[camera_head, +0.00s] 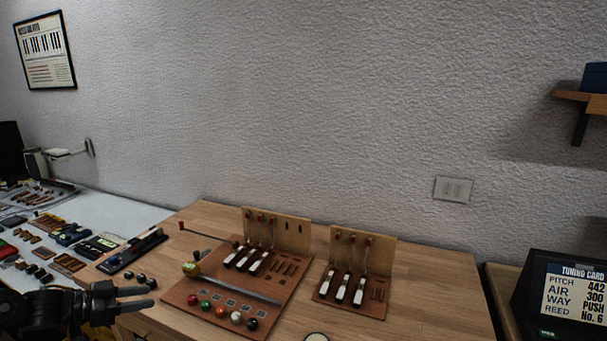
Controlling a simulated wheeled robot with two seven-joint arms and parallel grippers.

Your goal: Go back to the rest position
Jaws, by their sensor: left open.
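My left gripper (130,298) shows at the lower left, with its arm coming in from the left edge. Its two dark fingers are apart, with nothing visible between them, and it is left of the larger brown board. My right gripper is not in view. The larger piano action board (276,296) lies on the wooden bench, with several white-tipped hammers and an upright tan back panel (293,236). A smaller action board (378,300) of the same kind stands to its right.
Several coloured balls (206,306) line the larger board's front edge. The wooden bench (440,290) is bare at the right. Tools and small parts cover the pale table (110,212) at the left. A tuning card (575,295) stands at the far right.

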